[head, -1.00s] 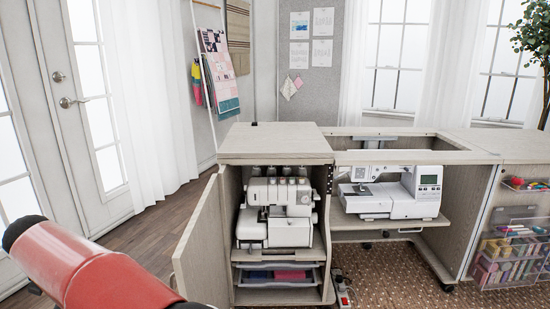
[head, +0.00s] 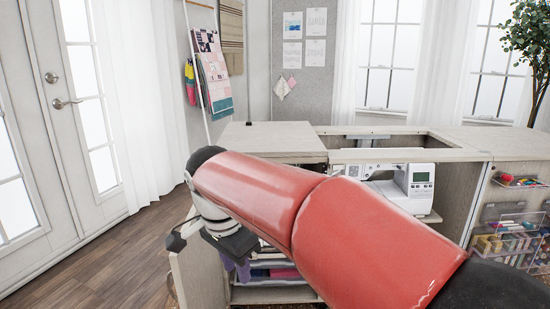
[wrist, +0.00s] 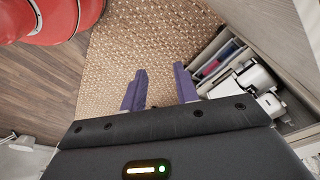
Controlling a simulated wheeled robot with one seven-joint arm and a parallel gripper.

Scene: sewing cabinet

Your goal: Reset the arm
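My gripper (wrist: 161,85) points down in the wrist view with its two purple fingers spread apart. Only patterned carpet shows between them, so it is open and empty. In the head view the gripper (head: 237,268) hangs low in front of the cabinet's left compartment, near the open cabinet door (head: 191,275). My red arm crosses the middle of the head view and hides the serger there. The white serger (wrist: 262,90) shows at the right of the wrist view, to the right of the fingers.
The cabinet top (head: 270,137) is behind my arm. A white sewing machine (head: 415,185) is partly hidden by it. Clear drawers (head: 510,240) of supplies stand at right. A shelf tray (wrist: 215,57) is near the gripper. Wooden floor (head: 125,255) at left is free.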

